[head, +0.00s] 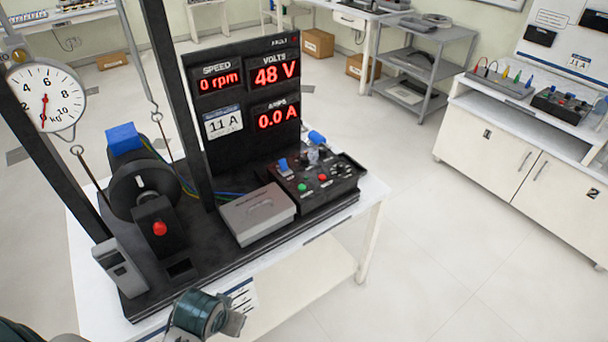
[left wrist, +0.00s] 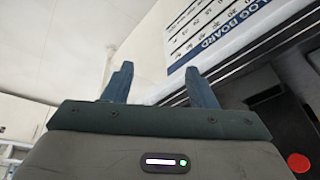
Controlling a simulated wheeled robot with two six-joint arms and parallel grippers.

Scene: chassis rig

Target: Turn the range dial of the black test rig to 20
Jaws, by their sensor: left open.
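The black test rig (head: 330,213) stands on a white table, its display panel reading 0 rpm, 48 V and 0.0 A. I cannot tell which is the range dial, nor read any scale. My left gripper (head: 236,319) is low at the table's front edge, well short of the control box. In the left wrist view its two fingers (left wrist: 160,86) are apart with nothing between them. My right gripper is not in view.
A grey box (head: 258,214) lies on the rig's base left of the controls. A red button (head: 159,228), dark posts and a hanging dial scale (head: 46,98) stand at the left. A printed board (left wrist: 215,25) shows past the left fingers. Floor right of the table is clear.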

